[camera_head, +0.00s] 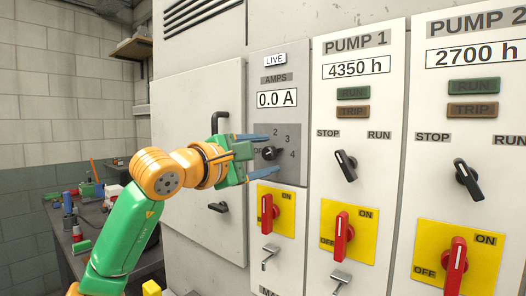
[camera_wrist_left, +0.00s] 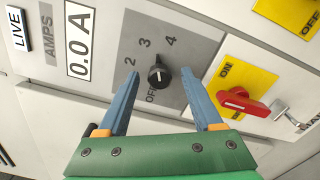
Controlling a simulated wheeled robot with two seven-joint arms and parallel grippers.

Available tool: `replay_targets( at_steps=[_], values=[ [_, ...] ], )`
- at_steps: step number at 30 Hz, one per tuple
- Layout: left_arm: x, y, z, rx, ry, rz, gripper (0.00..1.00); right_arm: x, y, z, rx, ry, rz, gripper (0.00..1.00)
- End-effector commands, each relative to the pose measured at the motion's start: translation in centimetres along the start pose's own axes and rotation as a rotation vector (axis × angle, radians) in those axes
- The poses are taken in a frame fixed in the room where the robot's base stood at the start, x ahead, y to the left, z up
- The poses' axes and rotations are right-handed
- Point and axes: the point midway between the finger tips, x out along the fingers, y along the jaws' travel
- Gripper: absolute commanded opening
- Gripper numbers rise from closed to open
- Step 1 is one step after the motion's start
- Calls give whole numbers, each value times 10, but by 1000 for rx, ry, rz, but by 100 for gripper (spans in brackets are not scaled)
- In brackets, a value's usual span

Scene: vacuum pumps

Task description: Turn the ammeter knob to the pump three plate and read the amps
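The black ammeter knob (camera_head: 269,153) sits on a grey panel with OFF, 2, 3 and 4 plates around it; no 1 plate shows. Its white mark seems to point towards OFF, though it is small. The display (camera_head: 277,98) above reads 0.0 A. My left gripper (camera_head: 274,155) is open, its blue fingers above and below the knob. In the left wrist view the knob (camera_wrist_left: 159,76) stands between the spread fingertips (camera_wrist_left: 160,72), with gaps on both sides. The 3 plate (camera_wrist_left: 147,43) lies beyond the knob there. My right gripper is not in view.
A red switch on a yellow plate (camera_head: 286,197) is just below the knob. The PUMP 1 (camera_head: 365,120) and PUMP 2 (camera_head: 425,150) panels stand to the right. A black door handle (camera_head: 215,122) is close to my left wrist. A cluttered bench (camera_head: 65,255) stands at left.

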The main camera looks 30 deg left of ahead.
Motion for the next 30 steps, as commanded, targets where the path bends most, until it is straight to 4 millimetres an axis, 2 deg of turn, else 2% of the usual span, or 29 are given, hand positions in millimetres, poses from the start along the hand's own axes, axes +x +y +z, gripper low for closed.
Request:
replay_targets(
  at_steps=[8, 22, 30],
  values=[
    [-2, 0, 0, -2, 0, 1, 67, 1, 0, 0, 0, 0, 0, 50],
    [-20, 0, 0, -3, 0, 2, 67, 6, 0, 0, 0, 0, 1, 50],
    [-20, 0, 0, -3, 0, 1, 67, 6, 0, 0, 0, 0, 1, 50]
  ],
)
